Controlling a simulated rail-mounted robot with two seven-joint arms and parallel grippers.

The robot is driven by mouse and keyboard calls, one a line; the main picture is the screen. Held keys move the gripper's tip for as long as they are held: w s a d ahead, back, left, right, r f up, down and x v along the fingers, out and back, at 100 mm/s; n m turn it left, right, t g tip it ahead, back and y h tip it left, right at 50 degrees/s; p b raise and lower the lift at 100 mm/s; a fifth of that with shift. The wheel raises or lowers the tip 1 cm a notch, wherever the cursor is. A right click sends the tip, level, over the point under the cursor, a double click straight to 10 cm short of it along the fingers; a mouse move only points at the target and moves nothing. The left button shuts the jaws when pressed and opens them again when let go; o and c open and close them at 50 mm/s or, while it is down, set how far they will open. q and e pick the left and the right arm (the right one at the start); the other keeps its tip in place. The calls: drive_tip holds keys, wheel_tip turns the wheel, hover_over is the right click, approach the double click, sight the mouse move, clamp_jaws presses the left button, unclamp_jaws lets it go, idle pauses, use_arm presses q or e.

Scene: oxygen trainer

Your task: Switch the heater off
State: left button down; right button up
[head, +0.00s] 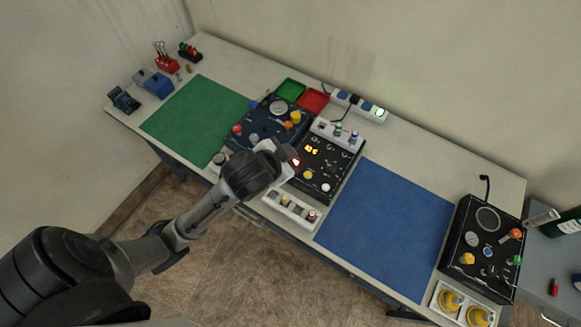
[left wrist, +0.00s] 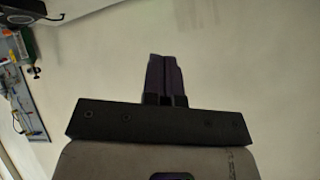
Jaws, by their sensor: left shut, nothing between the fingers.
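A black control box (head: 328,165) with a lit yellow display stands mid-table, with a red light, a white knob and a yellow knob on its face. I cannot tell from a label whether it is the heater. A dark blue control box (head: 262,122) with red, yellow and orange knobs is to its left. My left gripper (head: 291,157) is over the near left part of the black box; its tips are hard to make out there. In the left wrist view its fingers (left wrist: 162,78) are together and empty, against a bare wall. My right gripper is not in view.
A green mat (head: 198,118) lies left and a blue mat (head: 385,228) right. Another black box (head: 484,245) stands at the right end. A white power strip (head: 360,105) with a green light is behind. A white switch strip (head: 291,208) lies at the front edge.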

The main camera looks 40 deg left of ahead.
use_arm(q)
drive_tip(key=w+a+f+m+y+b, duration=0.1)
drive_tip(key=w+a+b, duration=0.35)
drive_tip(key=w, duration=0.35)
drive_tip(key=w+a+f+m+b, duration=0.1)
drive_tip(key=w+a+b, duration=0.3)
drive_tip(key=w+b, duration=0.25)
drive_tip(key=w+a+f+m+g, duration=0.1)
drive_tip(key=a+f+m+g, duration=0.1)
drive_tip(key=a+f+g, duration=0.25)
drive_tip(key=s+f+m+g+h, duration=0.4)
drive_tip(key=f+m+g+h, duration=0.1)
drive_tip(key=f+m, duration=0.2)
drive_tip(key=shift+d+f+m, duration=0.3)
drive_tip(key=shift+d+m, duration=0.15)
drive_tip(key=shift+m, duration=0.35)
drive_tip(key=shift+g, duration=0.25)
